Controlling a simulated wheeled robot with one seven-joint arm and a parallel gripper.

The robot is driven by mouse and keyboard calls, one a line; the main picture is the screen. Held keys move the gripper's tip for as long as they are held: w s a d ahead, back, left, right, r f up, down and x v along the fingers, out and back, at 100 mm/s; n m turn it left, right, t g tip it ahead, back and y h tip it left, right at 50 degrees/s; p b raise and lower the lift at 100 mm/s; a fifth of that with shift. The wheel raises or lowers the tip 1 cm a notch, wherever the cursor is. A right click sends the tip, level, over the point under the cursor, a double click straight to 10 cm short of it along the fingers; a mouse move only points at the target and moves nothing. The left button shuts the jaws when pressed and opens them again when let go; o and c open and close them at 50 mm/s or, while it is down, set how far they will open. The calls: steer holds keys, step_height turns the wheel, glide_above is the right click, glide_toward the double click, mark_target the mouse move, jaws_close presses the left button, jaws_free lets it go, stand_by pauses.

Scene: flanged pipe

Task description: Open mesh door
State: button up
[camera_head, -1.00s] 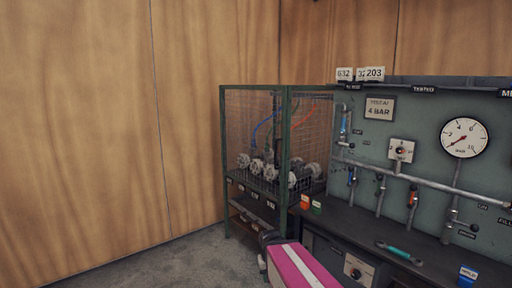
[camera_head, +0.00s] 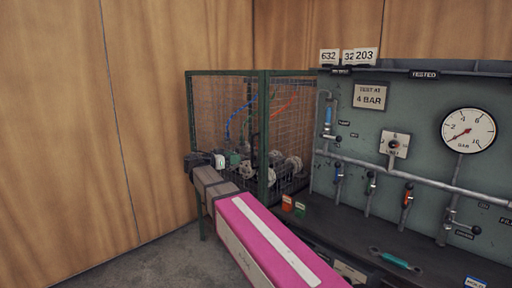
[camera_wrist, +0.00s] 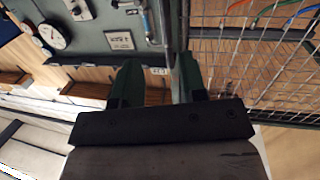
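The mesh door (camera_head: 222,100) is the wire front of a green-framed cage and looks closed in the head view. In the wrist view, wire mesh (camera_wrist: 235,60) fills the upper right, beside a dark green post (camera_wrist: 177,25). My gripper (camera_head: 203,160) is in front of the lower left part of the cage in the head view. In the wrist view my gripper (camera_wrist: 159,68) has its two green fingers apart, with nothing held between them. The right finger appears near the post; I cannot tell if it touches. No door handle is clearly visible.
Flanged pipe parts (camera_head: 284,170) and blue and red hoses are inside the cage. The test panel (camera_head: 430,110) with a gauge (camera_head: 468,131) and valves stands right. A bench (camera_head: 345,225) holds small orange and green blocks and a teal-handled tool. Wooden walls stand behind and left.

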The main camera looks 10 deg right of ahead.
steer(key=shift+m+h, duration=0.3)
steer(key=shift+m, duration=0.1)
steer(key=x, duration=0.3)
steer(key=r+x, duration=0.1)
steer(key=x, duration=0.3)
steer(key=w+r+x, duration=0.1)
steer(key=x, duration=0.2)
jaws_close()
